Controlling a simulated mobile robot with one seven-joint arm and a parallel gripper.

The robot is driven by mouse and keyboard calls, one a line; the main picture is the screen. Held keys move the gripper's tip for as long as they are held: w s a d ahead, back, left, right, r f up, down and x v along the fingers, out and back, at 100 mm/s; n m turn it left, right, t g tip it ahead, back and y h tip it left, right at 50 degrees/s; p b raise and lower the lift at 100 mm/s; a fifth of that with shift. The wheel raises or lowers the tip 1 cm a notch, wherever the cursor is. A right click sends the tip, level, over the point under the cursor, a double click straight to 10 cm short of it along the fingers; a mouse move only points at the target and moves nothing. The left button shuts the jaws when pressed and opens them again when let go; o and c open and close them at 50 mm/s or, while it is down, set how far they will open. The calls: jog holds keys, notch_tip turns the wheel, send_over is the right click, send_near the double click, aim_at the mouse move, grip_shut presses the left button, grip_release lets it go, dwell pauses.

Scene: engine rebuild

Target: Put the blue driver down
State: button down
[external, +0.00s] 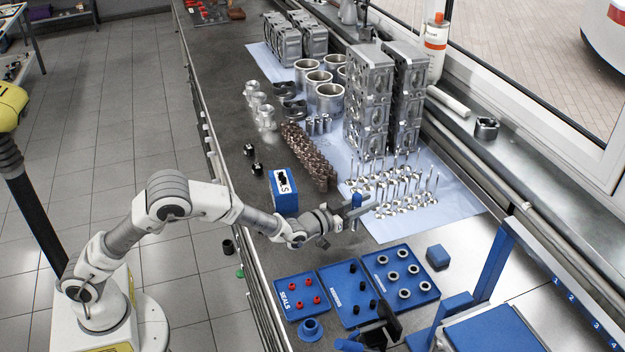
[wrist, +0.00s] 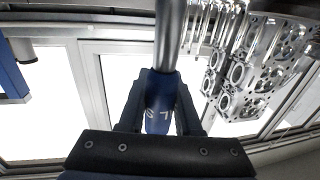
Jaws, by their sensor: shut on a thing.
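The blue driver (wrist: 158,110) has a blue handle with white lettering and a grey metal shaft. In the wrist view my gripper (wrist: 160,92) is shut on the handle, one dark finger on each side, and the shaft runs to the top edge. In the external view my gripper (external: 352,210) is over the bench by the valves, and a small part of the blue driver (external: 356,200) shows at its fingers. I cannot tell from these views whether the driver touches anything below it.
Upright valves (external: 395,192) stand on a pale blue cloth (external: 455,205) just beyond my gripper. Blue trays (external: 352,317) of seals and rings lie nearer, with a small blue block (external: 438,256) beside them. A blue box (external: 284,190) stands left. Tall cylinder heads (external: 370,100) stand behind.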

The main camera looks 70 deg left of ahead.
jog(key=shift+f+b, duration=0.35)
jog(key=shift+b, duration=0.15)
jog(key=shift+f+b, duration=0.3)
jog(key=shift+b, duration=0.05)
jog(key=c, duration=0.6)
grip_release()
